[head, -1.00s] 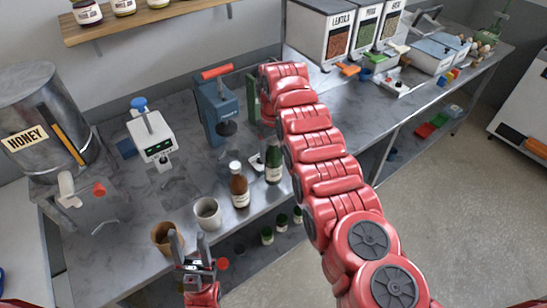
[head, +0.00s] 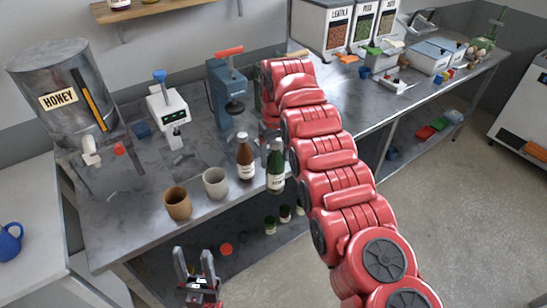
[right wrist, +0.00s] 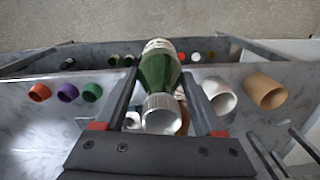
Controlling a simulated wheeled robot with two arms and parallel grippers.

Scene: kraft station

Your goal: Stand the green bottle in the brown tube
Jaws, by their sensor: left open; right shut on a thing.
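The green bottle (head: 275,170) is upright at the table's front edge, right of the brown bottle, in the head view. My right gripper (right wrist: 160,78) is shut on it; in the right wrist view the green bottle (right wrist: 158,68) sits between the fingers, pale cap toward the camera. I cannot tell whether its base touches the table. In the head view my right fingers are hidden behind my arm. The brown tube (head: 177,204) stands upright and open-topped at the front left of the table, also in the right wrist view (right wrist: 266,93). My left gripper (head: 195,264) is open and empty, in front of the table.
A grey cup (head: 216,184) and a brown bottle (head: 245,160) stand between the brown tube and the green bottle. Behind are a white device (head: 168,112) and a blue press (head: 227,92). Green-capped bottles (head: 270,225) stand on the lower shelf.

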